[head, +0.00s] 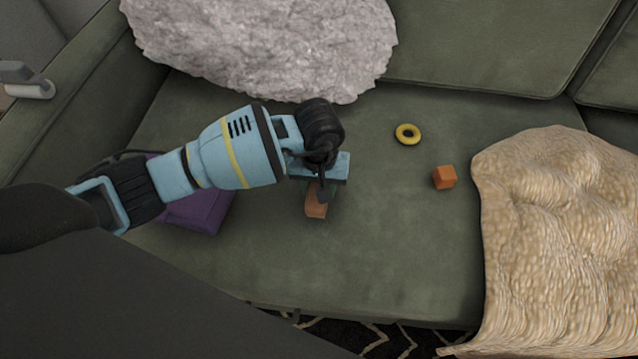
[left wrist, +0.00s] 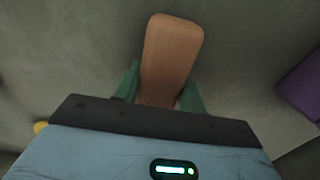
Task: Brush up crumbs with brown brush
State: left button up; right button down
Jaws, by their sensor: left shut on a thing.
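The brown brush (head: 316,207) is on or just above the green sofa seat, below my left gripper in the head view. In the left wrist view its flat brown end (left wrist: 172,50) sticks out from between two green fingers. My left gripper (head: 321,188) is shut on the brush and points down at the seat. The bristles are hidden, and I cannot tell whether the brush touches the seat. No crumbs can be made out. My right gripper is not in view.
A yellow ring (head: 407,134) and an orange cube (head: 444,177) lie on the seat to the right. A purple object (head: 203,208) lies left, partly under my arm. A grey fluffy cushion (head: 270,45) is behind; a beige blanket (head: 560,230) covers the right side. The seat's front middle is clear.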

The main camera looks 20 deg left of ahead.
aim_at(316, 200)
pick_arm(q)
jog(key=shift+s, duration=0.1)
jog(key=shift+s+d+r+p, duration=0.15)
jog(key=shift+s+d+p, duration=0.1)
jog(key=shift+s+p, duration=0.5)
jog(key=shift+s+d+p, duration=0.15)
jog(key=shift+s+p, duration=0.05)
jog(key=shift+s, duration=0.35)
jog(key=shift+s+d+p, duration=0.15)
jog(key=shift+s+p, duration=0.05)
jog(key=shift+s, duration=0.35)
jog(key=shift+f, duration=0.25)
jog(key=shift+w+a+b, duration=0.2)
jog(key=shift+w+b, duration=0.3)
jog(key=shift+w, duration=0.15)
jog(key=shift+w+a+b, duration=0.2)
jog(key=shift+w+b, duration=0.25)
jog(key=shift+w, duration=0.2)
jog(key=shift+w+a+r+b, duration=0.1)
jog(key=shift+w+a+b, duration=0.15)
jog(key=shift+w, duration=0.4)
jog(key=shift+d+r, duration=0.1)
jog(key=shift+r+p, duration=1.7)
jog(key=shift+r, duration=1.25)
